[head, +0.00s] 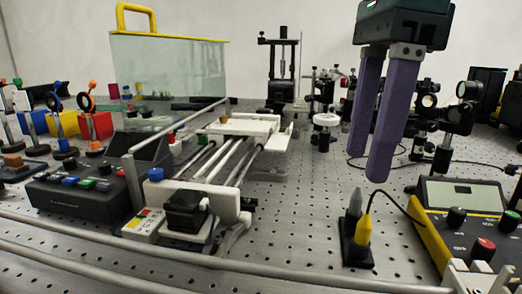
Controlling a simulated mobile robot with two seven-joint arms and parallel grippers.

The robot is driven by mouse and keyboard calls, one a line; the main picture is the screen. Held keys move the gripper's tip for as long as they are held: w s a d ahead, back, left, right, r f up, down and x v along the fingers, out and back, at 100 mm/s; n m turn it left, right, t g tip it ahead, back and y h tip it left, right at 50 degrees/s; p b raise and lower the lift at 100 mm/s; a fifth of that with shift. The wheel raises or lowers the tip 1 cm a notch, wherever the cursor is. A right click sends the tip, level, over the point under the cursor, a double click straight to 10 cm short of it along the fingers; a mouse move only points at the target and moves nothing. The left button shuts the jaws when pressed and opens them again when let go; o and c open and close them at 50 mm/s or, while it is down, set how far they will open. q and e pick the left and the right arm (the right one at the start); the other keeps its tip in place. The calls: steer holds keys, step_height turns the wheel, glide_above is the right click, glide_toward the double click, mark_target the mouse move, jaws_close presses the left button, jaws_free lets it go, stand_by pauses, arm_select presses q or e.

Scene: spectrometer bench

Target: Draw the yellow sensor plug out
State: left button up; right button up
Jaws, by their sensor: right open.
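The yellow sensor plug (363,231) stands upright in a small black socket block (357,257) on the perforated bench, right of centre. A black cable loops from its top to the right, toward the yellow-edged meter. A grey plug (355,203) stands in the same block just behind it. My right gripper (368,165) hangs from above with two purple fingers pointing down. It is open and empty, above the plugs and apart from them. My left gripper is not in view.
A yellow-edged meter (462,192) with knobs stands at the right. A rail stage (235,128) and a black button box (82,197) are at the left. Optical mounts (459,118) stand behind the gripper. Bare bench (295,215) lies left of the plugs.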

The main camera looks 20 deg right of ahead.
mark_target(366, 213)
steer(key=shift+w+d+f+h, duration=0.15)
steer(key=shift+w+d+h, duration=0.1)
steer(key=shift+d, duration=0.3)
steer(key=shift+w+d+f+h, duration=0.15)
steer(key=shift+d+h, duration=0.1)
steer(key=shift+d, duration=0.3)
step_height(366, 213, down, 10)
steer(key=shift+s+a+r+b, duration=0.1)
steer(key=shift+s+r+b, duration=0.1)
steer(key=shift+b, duration=0.25)
steer(key=shift+c, duration=0.2)
steer(key=shift+w, duration=0.1)
jaws_close()
